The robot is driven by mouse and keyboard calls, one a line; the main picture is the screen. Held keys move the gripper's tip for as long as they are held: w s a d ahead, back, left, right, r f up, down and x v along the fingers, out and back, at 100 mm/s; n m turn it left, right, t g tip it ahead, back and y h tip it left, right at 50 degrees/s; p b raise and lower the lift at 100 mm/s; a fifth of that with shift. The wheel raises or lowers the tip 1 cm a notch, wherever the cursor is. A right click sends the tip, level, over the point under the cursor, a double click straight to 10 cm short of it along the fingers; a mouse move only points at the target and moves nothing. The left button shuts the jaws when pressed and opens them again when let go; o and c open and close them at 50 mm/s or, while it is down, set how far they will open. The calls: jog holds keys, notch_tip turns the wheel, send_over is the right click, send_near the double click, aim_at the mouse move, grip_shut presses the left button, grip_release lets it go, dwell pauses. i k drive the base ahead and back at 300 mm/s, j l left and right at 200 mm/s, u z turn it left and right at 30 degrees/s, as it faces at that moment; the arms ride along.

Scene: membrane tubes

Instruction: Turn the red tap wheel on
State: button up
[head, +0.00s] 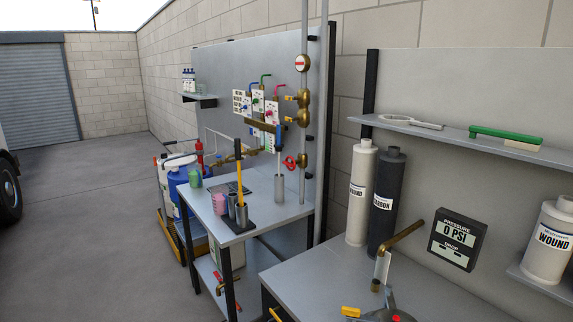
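A small red tap wheel (290,162) sits on a brass valve (302,160), low on the grey vertical pipe (303,135) at the right end of the left bench's back panel. It faces left, a little above bench height. From this distance I cannot tell how far the wheel is turned. I cannot make out my gripper in the head view, so its position relative to the wheel does not show.
The left bench (265,218) holds a pink cup (219,203), dark containers and a tall grey cylinder (279,188) near the wheel. The right bench (345,275) carries two tall filter tubes, a brass spout (402,234) and a pressure display (457,239). Open floor (100,220) lies left.

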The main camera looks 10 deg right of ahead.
aim_at(288, 164)
jog(key=i+j+z, duration=0.35)
jog(key=i+j, duration=0.8)
jog(key=j, duration=0.15)
